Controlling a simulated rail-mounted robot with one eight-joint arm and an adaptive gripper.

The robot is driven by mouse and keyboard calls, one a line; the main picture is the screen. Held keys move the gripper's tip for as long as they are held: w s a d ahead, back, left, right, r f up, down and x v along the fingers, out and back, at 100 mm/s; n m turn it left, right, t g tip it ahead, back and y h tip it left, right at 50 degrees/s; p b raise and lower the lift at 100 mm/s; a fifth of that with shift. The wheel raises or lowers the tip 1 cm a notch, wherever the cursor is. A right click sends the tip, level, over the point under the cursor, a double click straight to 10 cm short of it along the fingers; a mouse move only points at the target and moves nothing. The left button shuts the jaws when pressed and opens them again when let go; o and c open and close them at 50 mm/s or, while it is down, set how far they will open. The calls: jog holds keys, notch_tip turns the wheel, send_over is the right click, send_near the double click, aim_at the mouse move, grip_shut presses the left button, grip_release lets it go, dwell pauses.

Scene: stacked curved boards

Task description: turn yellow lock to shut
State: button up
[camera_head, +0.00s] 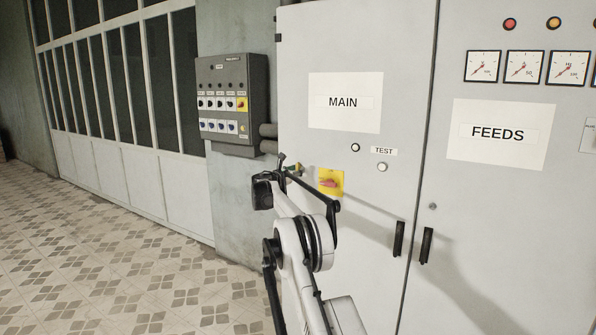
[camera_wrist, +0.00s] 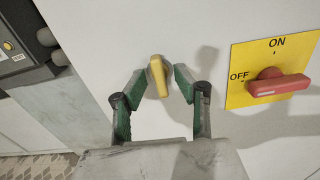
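The yellow lock (camera_wrist: 157,74) is a small knob on the light grey cabinet door. In the wrist view it stands nearly upright, its lower end tipped slightly right. My gripper (camera_wrist: 161,83) is open, with one green finger on each side of the lock. A gap shows between the lock and the left finger; the right finger is closer, and I cannot tell whether it touches. In the head view my gripper (camera_head: 292,169) is at the MAIN door, and the lock cannot be made out clearly beside it.
A red rotary handle (camera_wrist: 278,85) on a yellow ON/OFF plate (camera_wrist: 240,62) sits close to the right of my gripper, lying roughly level towards OFF. A grey control box (camera_head: 232,100) hangs on the wall left of the cabinet. Black door handles (camera_head: 399,239) are lower right.

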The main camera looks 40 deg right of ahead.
jog(key=b+v, duration=0.2)
jog(key=v, duration=0.5)
jog(key=shift+b, duration=0.4)
dwell(0.3)
jog(key=s+a+r+m+y, duration=0.3)
jog(key=s+a+m, duration=0.1)
jog(key=s+a, duration=0.4)
jog(key=s+a+r+m+t+y, duration=0.1)
jog(key=s+a+r+m+y, duration=0.15)
jog(key=s+a, duration=0.55)
jog(key=s+a+r+m+y, duration=0.2)
jog(key=s+a+m, duration=0.35)
jog(key=a, duration=0.55)
jog(key=s+a+f+m+y, duration=0.3)
jog(key=s+a+f, duration=0.2)
jog(key=s+a, duration=0.4)
jog(key=s+a+f+m+y, duration=0.3)
jog(key=s+a+f, duration=0.3)
jog(key=s, duration=0.8)
jog(key=s+a+f+m+y, duration=0.3)
jog(key=s+a+f, duration=0.3)
jog(key=s+a, duration=0.5)
jog(key=shift+s+a, duration=0.35)
